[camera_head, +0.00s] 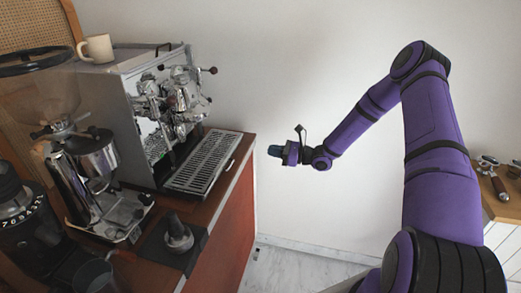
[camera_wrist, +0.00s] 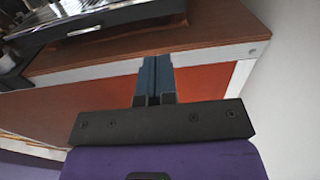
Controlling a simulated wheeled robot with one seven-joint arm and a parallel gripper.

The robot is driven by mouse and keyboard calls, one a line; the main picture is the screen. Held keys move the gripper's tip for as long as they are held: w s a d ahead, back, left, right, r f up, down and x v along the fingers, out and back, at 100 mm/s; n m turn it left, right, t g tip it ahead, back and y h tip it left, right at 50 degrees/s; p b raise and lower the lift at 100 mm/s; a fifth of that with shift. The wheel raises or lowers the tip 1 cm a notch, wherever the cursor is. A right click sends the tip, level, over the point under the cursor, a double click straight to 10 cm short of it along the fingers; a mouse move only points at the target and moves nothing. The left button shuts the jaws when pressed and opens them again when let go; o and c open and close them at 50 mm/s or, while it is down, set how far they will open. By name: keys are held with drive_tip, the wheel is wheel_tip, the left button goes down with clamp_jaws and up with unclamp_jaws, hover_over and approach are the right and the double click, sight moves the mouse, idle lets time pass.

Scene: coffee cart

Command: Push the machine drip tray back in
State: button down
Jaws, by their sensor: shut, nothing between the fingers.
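The espresso machine (camera_head: 130,105) stands on the cart at the left. Its drip tray (camera_head: 208,158), dark with a slotted metal grille, sticks out from the machine's front towards the cart's edge. In the wrist view the tray's dark front (camera_wrist: 130,17) crosses the top, with part of the machine at upper left. My gripper (camera_head: 273,151) is to the right of the tray, apart from it, beyond the cart's edge. Its blue fingers (camera_wrist: 155,62) are shut together and empty, and point towards the cart's edge in the wrist view.
The wooden cart top (camera_head: 234,147) has a narrow bare strip in front of the tray. A tamper (camera_head: 178,235) on a dark mat, a grinder (camera_head: 75,165) and a mug (camera_head: 97,48) are nearby. A side counter with portafilters (camera_head: 497,180) is at the right.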

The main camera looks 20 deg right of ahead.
drive_tip(key=v, duration=0.2)
drive_tip(key=n, duration=1.8)
approach(214, 172)
drive_tip(key=w+a+f, duration=0.2)
drive_tip(key=w+a, duration=0.2)
drive_tip(key=w, duration=0.1)
drive_tip(key=shift+w+a, duration=0.25)
drive_tip(key=shift+f, duration=0.1)
drive_tip(key=x, duration=0.4)
drive_tip(key=shift+w+a, duration=0.1)
drive_tip(key=shift+w, duration=0.05)
